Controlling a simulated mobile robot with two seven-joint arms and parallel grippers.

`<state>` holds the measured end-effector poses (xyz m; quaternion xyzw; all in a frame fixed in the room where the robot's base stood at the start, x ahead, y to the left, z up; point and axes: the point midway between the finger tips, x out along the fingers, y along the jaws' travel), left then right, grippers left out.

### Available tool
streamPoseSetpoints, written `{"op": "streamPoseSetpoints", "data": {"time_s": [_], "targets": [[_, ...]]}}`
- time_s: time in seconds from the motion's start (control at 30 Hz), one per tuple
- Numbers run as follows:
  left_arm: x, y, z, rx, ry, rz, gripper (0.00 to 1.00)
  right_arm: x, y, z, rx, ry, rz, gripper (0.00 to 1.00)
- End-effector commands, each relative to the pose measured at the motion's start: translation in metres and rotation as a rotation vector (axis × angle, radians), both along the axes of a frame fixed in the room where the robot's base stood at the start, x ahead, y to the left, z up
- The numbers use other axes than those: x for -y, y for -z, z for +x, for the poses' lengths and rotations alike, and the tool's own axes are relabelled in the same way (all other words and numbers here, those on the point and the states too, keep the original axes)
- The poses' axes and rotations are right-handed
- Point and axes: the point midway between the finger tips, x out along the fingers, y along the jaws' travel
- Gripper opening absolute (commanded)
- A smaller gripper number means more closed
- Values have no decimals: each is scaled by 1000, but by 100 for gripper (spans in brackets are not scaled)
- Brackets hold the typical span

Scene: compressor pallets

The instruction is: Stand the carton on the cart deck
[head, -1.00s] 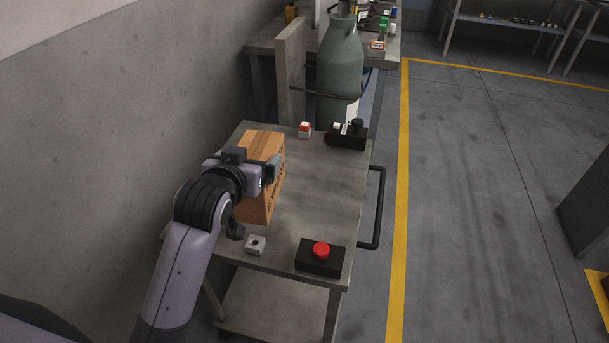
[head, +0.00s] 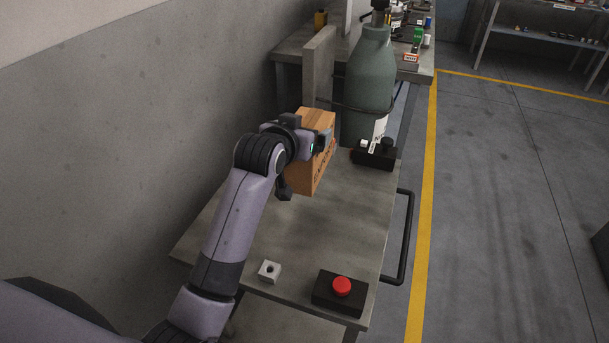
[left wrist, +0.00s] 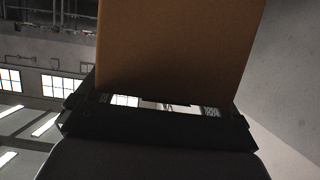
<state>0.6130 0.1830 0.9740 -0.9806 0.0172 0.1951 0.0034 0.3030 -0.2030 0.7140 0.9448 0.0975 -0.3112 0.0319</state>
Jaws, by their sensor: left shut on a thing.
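The carton (head: 314,176) is an orange-brown box with dark lettering on its side. In the head view it is over the far part of the cart deck (head: 325,236); whether its base touches the deck I cannot tell. My left gripper (head: 322,141) is shut on the carton near its top, and the arm hides part of its near and left sides. In the left wrist view the carton (left wrist: 180,45) fills the upper middle, between the fingers. My right gripper is in neither view.
A black box with a red button (head: 341,287) and a small grey block (head: 269,271) sit at the deck's near edge. A black box with knobs (head: 375,154) is at the far right. A gas cylinder (head: 370,75) stands behind. The deck's middle is clear.

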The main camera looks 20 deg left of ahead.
Motion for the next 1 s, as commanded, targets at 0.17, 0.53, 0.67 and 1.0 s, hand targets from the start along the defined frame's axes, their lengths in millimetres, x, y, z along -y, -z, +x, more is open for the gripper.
{"op": "streamPoseSetpoints", "data": {"time_s": [0.17,0.53,0.67,1.0], "targets": [[-1,42,0,3,-1,0,16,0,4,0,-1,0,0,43],[-1,82,0,3,-1,1,16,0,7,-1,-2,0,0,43],[-1,100,0,5,-1,0,16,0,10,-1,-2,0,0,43],[-1,110,0,0,-1,0,100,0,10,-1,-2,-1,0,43]]}}
